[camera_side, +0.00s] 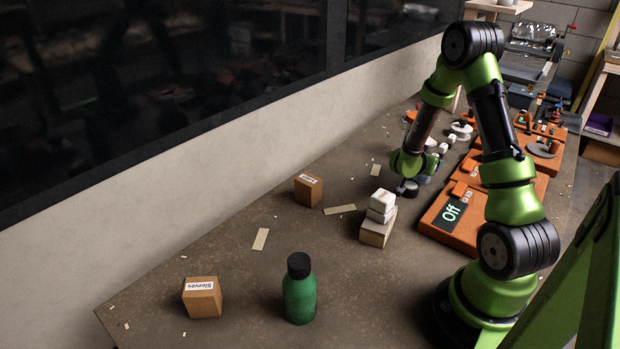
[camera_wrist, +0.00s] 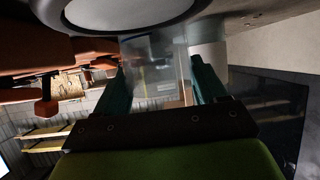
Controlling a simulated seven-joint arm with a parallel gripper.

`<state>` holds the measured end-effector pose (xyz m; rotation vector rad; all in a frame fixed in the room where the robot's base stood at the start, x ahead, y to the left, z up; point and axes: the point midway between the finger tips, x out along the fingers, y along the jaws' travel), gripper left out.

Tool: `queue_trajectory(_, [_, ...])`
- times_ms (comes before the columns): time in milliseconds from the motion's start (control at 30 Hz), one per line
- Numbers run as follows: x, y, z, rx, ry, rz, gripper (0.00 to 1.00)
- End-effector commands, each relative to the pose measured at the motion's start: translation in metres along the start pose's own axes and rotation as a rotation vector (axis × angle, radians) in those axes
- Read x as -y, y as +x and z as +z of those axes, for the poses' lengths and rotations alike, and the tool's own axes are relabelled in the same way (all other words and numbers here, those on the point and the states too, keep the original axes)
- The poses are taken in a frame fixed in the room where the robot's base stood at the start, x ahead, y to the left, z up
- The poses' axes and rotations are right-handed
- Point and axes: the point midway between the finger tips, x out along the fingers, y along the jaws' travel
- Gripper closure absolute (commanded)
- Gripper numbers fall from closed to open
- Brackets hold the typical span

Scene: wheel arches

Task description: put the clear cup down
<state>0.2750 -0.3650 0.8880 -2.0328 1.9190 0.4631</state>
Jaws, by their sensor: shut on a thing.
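The clear cup (camera_wrist: 158,68) shows in the wrist view as a see-through shape between the two teal fingers of my gripper (camera_wrist: 162,75). The fingers are shut on it, one on each side. The upper end of the cup in the picture is close to a large round pale thing with a dark rim (camera_wrist: 120,8); I cannot tell whether they touch. In the side view my wrist is low over the table near the orange units, and I cannot make out the fingers or cup clearly there.
A white cylinder (camera_wrist: 208,50) stands close by the right finger.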

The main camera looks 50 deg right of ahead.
Motion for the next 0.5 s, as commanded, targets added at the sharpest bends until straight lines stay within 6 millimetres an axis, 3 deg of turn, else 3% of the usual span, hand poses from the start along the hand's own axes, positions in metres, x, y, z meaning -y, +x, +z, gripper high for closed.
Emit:
queue_trajectory(233, [0.0001,0.0015,0.0036,0.001,-0.001,0.000,0.58])
queue_trajectory(267, [0.0000,0.0014,0.0030,0.000,0.000,0.000,0.24])
queue_trajectory(400, [-0.0001,0.0013,0.0028,0.001,0.000,0.000,0.03])
queue_trajectory(500, [-0.0001,0.0013,0.0027,0.001,0.000,0.001,0.03])
